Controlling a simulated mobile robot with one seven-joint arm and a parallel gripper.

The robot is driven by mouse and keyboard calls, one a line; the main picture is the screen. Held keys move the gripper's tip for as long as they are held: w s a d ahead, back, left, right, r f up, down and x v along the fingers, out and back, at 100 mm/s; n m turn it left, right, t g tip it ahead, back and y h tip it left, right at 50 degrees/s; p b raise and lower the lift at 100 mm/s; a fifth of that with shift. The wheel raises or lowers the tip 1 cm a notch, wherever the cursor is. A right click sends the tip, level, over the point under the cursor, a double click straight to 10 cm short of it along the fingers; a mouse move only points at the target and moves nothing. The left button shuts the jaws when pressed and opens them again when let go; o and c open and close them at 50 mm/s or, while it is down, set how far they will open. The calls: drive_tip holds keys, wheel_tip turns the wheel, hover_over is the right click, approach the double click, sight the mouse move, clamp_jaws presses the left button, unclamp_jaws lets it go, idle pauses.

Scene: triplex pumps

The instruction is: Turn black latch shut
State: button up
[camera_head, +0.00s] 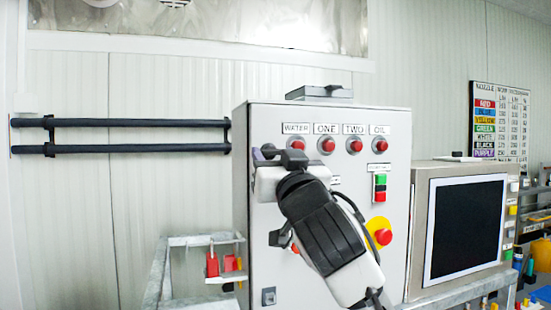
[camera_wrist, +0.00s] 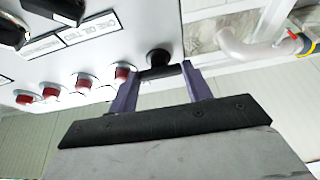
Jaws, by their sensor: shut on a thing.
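The black latch (camera_wrist: 158,62) shows in the wrist view, with a round base on the white panel and a bar across it. My gripper (camera_wrist: 159,76) has its two purple fingers closed on the latch's bar, one finger at each end. In the head view my gripper (camera_head: 263,153) is at the upper left of the control cabinet (camera_head: 340,240), beside the WATER lamp. There my wrist and fingers hide most of the latch, so its exact angle is unclear.
A row of red lamps (camera_head: 327,146) runs right of my gripper. A yellow and red emergency button (camera_head: 381,233) sits lower on the cabinet. A monitor (camera_head: 466,228) stands at right. Black pipes (camera_head: 120,123) run along the left wall. A metal rail (camera_head: 160,275) stands at lower left.

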drive_tip(key=shift+n, duration=0.3)
drive_tip(key=o, duration=1)
drive_tip(key=b+v, duration=0.4)
drive_tip(key=v, duration=0.9)
drive_tip(key=shift+s+d+f+b, duration=0.15)
drive_tip(key=shift+s+d+b, duration=0.05)
drive_tip(key=shift+s+b, duration=0.15)
drive_tip(key=shift+a, duration=0.1)
